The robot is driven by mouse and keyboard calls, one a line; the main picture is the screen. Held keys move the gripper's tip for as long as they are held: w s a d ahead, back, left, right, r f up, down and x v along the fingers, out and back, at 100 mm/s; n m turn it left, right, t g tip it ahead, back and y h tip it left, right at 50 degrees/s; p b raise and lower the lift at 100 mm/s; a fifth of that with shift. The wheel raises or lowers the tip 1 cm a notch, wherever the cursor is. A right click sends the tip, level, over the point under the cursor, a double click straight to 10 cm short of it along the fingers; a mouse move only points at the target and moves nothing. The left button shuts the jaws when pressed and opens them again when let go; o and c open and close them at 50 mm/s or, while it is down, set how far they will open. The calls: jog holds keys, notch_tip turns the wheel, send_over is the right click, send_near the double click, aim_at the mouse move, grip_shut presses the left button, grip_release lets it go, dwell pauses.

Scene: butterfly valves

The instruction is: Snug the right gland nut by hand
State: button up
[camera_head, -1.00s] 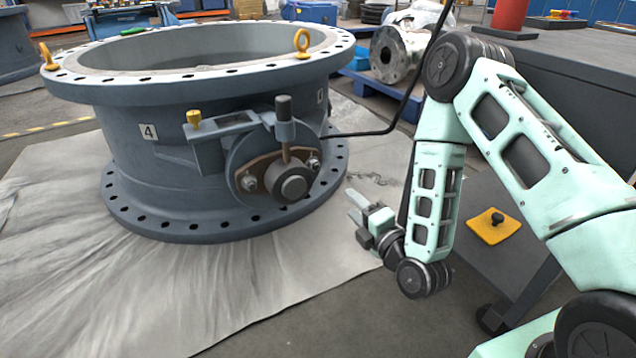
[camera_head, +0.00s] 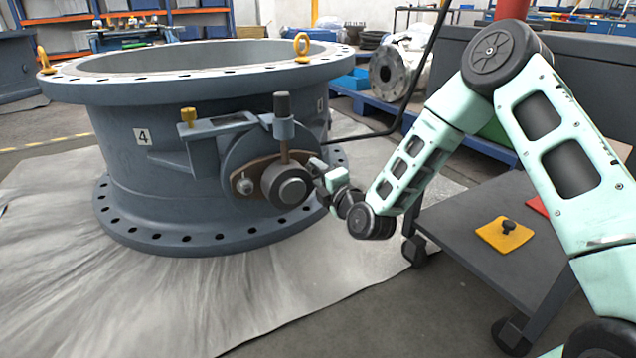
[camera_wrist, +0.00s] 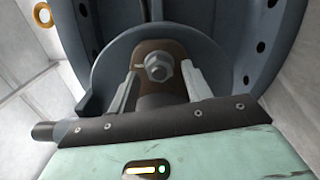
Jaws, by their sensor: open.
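The butterfly valve (camera_head: 140,190) is a large grey-blue ring body marked 4, lying flat on a pale sheet. On its side a brown gland plate (camera_head: 236,178) sits behind a dark round shaft end (camera_head: 288,187). The left gland nut (camera_head: 245,186) is in plain view. The right gland nut (camera_wrist: 158,68) shows in the wrist view on its stud against the brown plate; in the head view my gripper hides it. My gripper (camera_head: 316,170) is at the right of the shaft end. In the wrist view its fingers (camera_wrist: 160,85) are open, one on each side of the nut, with gaps visible.
A dark cart (camera_head: 470,230) with a yellow pad and black knob (camera_head: 507,227) stands at the right, below my arm. Yellow lifting eyes (camera_head: 301,46) stand on the valve's top flange. A dark bent pipe (camera_head: 420,80) passes behind my arm.

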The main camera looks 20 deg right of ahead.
jog(key=shift+w, duration=0.5)
jog(key=c, duration=1)
jog(key=shift+a, duration=0.1)
jog(key=shift+r+p, duration=0.15)
jog(key=shift+p, duration=0.15)
